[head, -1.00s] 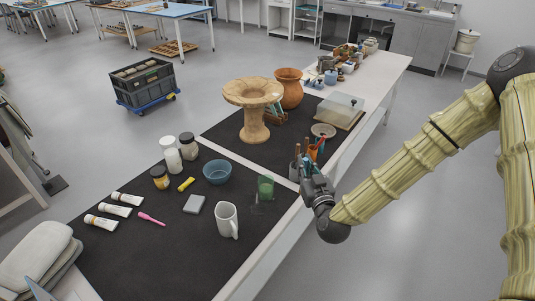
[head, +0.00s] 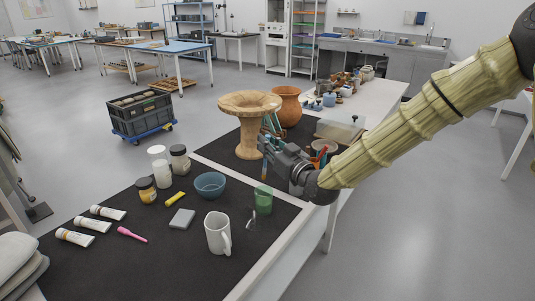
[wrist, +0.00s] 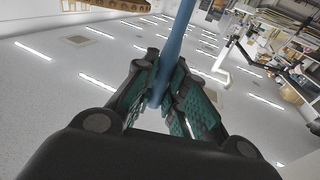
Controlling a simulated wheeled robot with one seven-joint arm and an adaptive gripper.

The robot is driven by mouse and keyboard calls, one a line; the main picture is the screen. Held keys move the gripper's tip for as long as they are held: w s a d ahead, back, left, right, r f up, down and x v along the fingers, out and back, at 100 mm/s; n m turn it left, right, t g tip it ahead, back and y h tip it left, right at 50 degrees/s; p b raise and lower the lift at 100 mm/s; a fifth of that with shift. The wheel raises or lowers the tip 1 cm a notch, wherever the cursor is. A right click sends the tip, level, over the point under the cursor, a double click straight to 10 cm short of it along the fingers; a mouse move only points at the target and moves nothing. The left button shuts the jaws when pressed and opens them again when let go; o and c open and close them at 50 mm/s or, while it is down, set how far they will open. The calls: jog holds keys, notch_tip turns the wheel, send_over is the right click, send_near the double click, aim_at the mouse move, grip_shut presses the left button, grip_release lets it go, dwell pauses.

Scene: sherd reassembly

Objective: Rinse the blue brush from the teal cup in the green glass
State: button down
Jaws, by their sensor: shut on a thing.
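My gripper (head: 267,147) is shut on the blue brush (wrist: 175,48); in the wrist view its blue shaft stands between the two finger pads. In the head view a blue piece of the brush (head: 264,168) hangs below the fingers, above the dark mat. The green glass (head: 263,198) stands on the near mat, below and close to the gripper. I cannot make out the teal cup; my gripper and arm cover much of the area with the tool holders. The brush tip is not clear.
A blue bowl (head: 210,185) and a white mug (head: 218,232) stand left of the glass. A thin metal item (head: 251,219) lies beside it. A clay pedestal (head: 249,135) and a terracotta vase (head: 287,106) stand behind the gripper.

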jog(key=shift+f, duration=0.15)
notch_tip(320, 180, down, 12)
jog(key=b, duration=0.7)
jog(key=shift+r, duration=0.2)
dwell(0.8)
